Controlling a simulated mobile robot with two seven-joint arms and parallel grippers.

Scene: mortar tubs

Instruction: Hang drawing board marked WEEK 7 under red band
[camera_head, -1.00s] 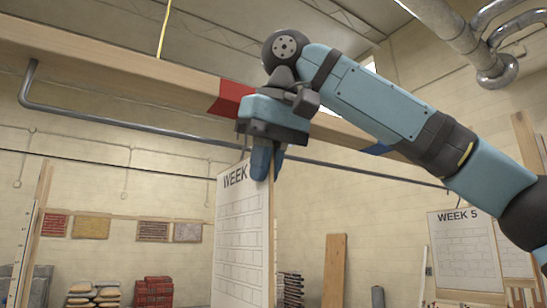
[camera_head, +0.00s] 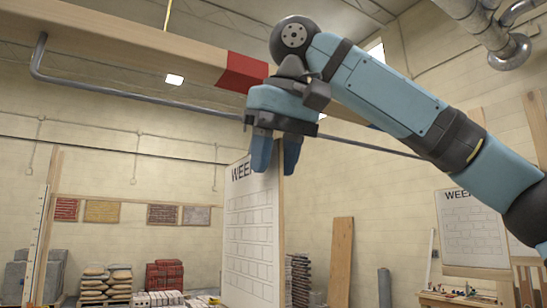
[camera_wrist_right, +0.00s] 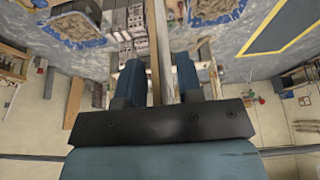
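A tall white board (camera_head: 250,235) with a grid of boxes and the heading "WEEK" is upright below the red band (camera_head: 242,72) on the wooden beam. Its number is hidden behind my right gripper. My right gripper (camera_head: 276,155) points down at the board's top edge, its two fingers apart. In the right wrist view the board (camera_wrist_right: 160,50) appears edge-on between the spread fingers (camera_wrist_right: 160,82). The top of the board, where it would meet the pipe (camera_head: 130,92), is hidden by the gripper. My left gripper is not in view.
Another "WEEK" board (camera_head: 470,230) stands at the right, its number covered by my arm. A wooden plank (camera_head: 341,262) leans on the back wall. Bags (camera_head: 105,280) and red bricks (camera_head: 164,275) are stacked at the back left.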

